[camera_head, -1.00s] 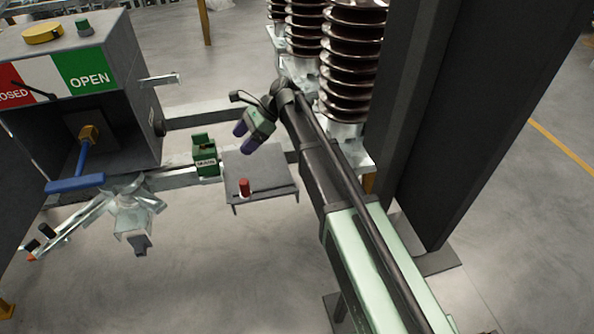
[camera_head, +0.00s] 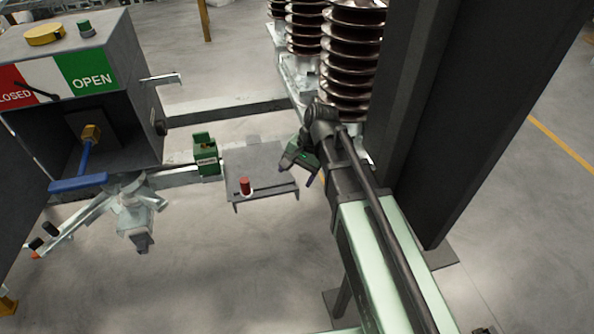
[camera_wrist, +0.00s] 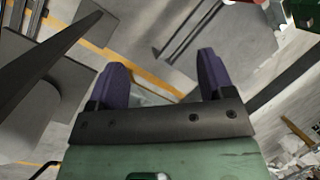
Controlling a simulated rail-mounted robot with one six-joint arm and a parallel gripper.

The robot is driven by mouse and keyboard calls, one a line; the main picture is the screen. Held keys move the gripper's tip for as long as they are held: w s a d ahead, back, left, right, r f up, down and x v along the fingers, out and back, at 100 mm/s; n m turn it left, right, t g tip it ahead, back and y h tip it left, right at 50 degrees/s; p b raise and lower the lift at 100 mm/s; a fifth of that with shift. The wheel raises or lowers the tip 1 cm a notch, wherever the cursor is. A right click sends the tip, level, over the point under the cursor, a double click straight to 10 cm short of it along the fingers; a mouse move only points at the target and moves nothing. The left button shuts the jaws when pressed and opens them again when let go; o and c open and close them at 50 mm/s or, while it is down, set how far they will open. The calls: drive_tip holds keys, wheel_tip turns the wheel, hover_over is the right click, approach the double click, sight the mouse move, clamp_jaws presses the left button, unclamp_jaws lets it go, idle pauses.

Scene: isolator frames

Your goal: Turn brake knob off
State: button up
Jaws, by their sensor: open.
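A green block with a raised green top and a small label (camera_head: 205,155) sits on the metal rail left of the flat grey shelf; the label is too small to read surely, and it may be the brake knob. A red cylindrical knob (camera_head: 245,187) stands upright on the shelf (camera_head: 262,165). My gripper (camera_head: 300,168) is just right of the shelf's right edge, apart from both. In the wrist view my gripper (camera_wrist: 160,65) has its two purple fingers spread with nothing between them. A green part (camera_wrist: 306,14) shows at that view's top right corner.
A grey box with a red, white and green OPEN panel (camera_head: 88,77) stands at the left, with a blue handle (camera_head: 77,184) inside. Brown ribbed insulators (camera_head: 350,60) and a dark column (camera_head: 440,110) rise at the right. Floor below the shelf is clear.

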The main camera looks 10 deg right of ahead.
drive_tip(key=shift+w+a, duration=0.1)
drive_tip(key=w+a+f+n+g+y+b, duration=0.1)
drive_tip(key=w+a+y+b, duration=0.5)
drive_tip(key=w+a+b, duration=0.45)
drive_tip(key=w+a+y+b, duration=0.55)
drive_tip(key=w+a, duration=0.25)
drive_tip(key=w, duration=0.6)
drive_tip(key=n+g+y+b, duration=0.2)
drive_tip(key=n+g+y, duration=0.15)
drive_tip(key=g, duration=0.35)
approach(166, 127)
drive_tip(key=shift+n+h, duration=0.25)
drive_tip(key=shift+h, duration=0.05)
drive_tip(key=p+x, duration=0.1)
drive_tip(key=x, duration=0.4)
drive_tip(key=p+x, duration=0.1)
drive_tip(key=x, duration=0.2)
drive_tip(key=shift+s+a+r+p, duration=0.2)
drive_tip(key=shift+r+p, duration=0.15)
drive_tip(key=shift+r, duration=0.1)
